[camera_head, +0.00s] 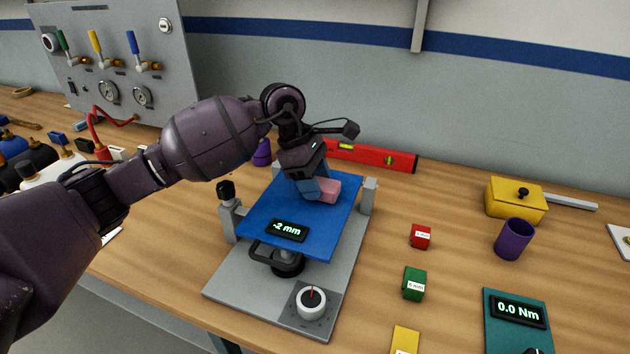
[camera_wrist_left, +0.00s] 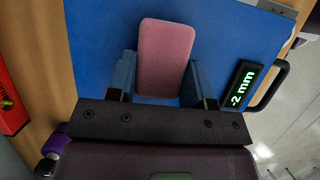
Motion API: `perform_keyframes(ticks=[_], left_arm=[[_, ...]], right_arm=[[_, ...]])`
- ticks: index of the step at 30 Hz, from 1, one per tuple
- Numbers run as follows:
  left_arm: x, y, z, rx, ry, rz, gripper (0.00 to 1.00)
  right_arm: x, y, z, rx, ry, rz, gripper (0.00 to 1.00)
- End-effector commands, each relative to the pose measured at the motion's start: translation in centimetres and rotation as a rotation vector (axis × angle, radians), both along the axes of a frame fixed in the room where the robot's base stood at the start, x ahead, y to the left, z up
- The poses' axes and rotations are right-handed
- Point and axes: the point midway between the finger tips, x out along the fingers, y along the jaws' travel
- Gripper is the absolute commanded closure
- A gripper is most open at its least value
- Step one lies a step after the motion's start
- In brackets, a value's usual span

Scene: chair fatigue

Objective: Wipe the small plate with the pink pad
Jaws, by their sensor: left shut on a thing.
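My left gripper (camera_head: 318,190) is shut on the pink pad (camera_head: 329,190), with the arm reaching in from the left. In the left wrist view the pad (camera_wrist_left: 165,55) sits between the two blue fingers of the gripper (camera_wrist_left: 160,85). The pad is over the blue plate (camera_head: 269,216), towards its far right part; I cannot tell whether they touch. The plate carries a display reading "-2 mm" (camera_head: 289,230) and rests on a grey stand. My right gripper is not in view.
The grey base (camera_head: 235,283) has a white knob (camera_head: 311,302) in front. A red level (camera_head: 375,157) lies behind. Red (camera_head: 421,236) and green (camera_head: 414,284) blocks, a purple cup (camera_head: 513,239) and a yellow box (camera_head: 515,201) stand to the right. A valve panel (camera_head: 120,60) stands back left.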

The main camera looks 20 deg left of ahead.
Motion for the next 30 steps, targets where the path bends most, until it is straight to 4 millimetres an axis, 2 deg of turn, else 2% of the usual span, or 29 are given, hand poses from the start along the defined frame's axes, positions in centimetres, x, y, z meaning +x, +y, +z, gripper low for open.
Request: perform_keyframes(ticks=[1,18,23,30], left_arm=[[0.0,0.1,2.1,0.001,-0.012,0.0,0.75],[-0.4,0.5,7.1,0.0,-0.009,0.01,0.75],[-0.5,0.6,8.0,0.0,-0.007,0.012,0.75],[-0.5,0.6,7.9,0.0,-0.005,0.012,0.75]], right_arm=[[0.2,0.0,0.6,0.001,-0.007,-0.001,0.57],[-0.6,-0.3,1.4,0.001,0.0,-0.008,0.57],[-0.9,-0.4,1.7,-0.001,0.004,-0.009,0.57],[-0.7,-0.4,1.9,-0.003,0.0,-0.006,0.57]])
